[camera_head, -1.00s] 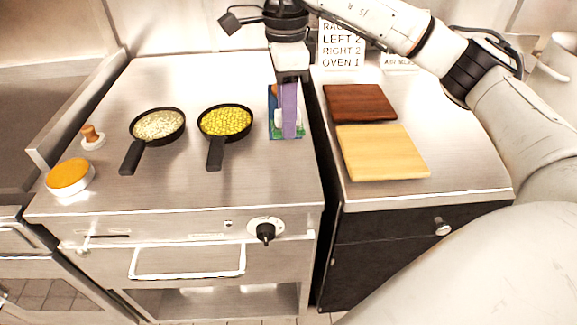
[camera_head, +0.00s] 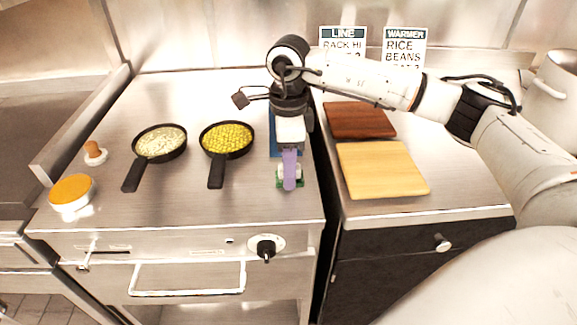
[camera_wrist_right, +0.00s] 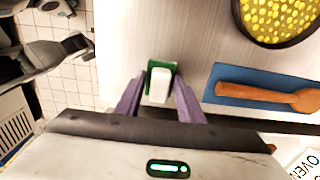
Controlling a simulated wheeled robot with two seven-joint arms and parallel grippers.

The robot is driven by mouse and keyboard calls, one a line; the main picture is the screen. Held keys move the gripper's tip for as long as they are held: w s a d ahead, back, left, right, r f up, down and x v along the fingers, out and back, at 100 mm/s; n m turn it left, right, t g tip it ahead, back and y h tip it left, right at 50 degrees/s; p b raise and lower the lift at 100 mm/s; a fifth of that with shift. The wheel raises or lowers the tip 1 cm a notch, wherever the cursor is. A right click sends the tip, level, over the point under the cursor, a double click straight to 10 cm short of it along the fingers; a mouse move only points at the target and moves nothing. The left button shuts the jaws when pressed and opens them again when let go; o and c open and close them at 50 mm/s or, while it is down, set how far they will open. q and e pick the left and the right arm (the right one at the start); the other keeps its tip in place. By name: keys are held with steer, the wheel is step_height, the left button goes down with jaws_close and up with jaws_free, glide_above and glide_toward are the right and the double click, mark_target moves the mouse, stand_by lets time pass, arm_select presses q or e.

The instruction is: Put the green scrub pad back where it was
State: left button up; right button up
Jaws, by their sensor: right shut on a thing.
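The green scrub pad (camera_wrist_right: 150,65) with a pale block on top is between the two purple fingers of my right gripper (camera_wrist_right: 159,100) in the right wrist view. The gripper is shut on it. In the head view my right gripper (camera_head: 290,172) points down near the front right of the steel top, and the pad's green edge (camera_head: 281,183) shows beside the finger. I cannot tell whether the pad touches the steel. A blue mat (camera_head: 275,145) lies behind the pad, partly hidden by the gripper; a wooden utensil (camera_wrist_right: 255,92) lies on it in the wrist view.
A pan of yellow food (camera_head: 227,138) and a pan of pale food (camera_head: 160,143) stand left of the gripper. A wooden-handled tool (camera_head: 95,152) and an orange-topped round tub (camera_head: 72,190) are farther left. Two cutting boards (camera_head: 380,170) lie right, across a dark gap. Front-centre steel is clear.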

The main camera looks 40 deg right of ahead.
steer(key=shift+f, duration=0.2)
steer(key=o, duration=1)
steer(key=shift+r, duration=0.1)
step_height(320, 180, up, 12)
steer(key=shift+r+b, duration=0.1)
steer(key=shift+b, duration=0.45)
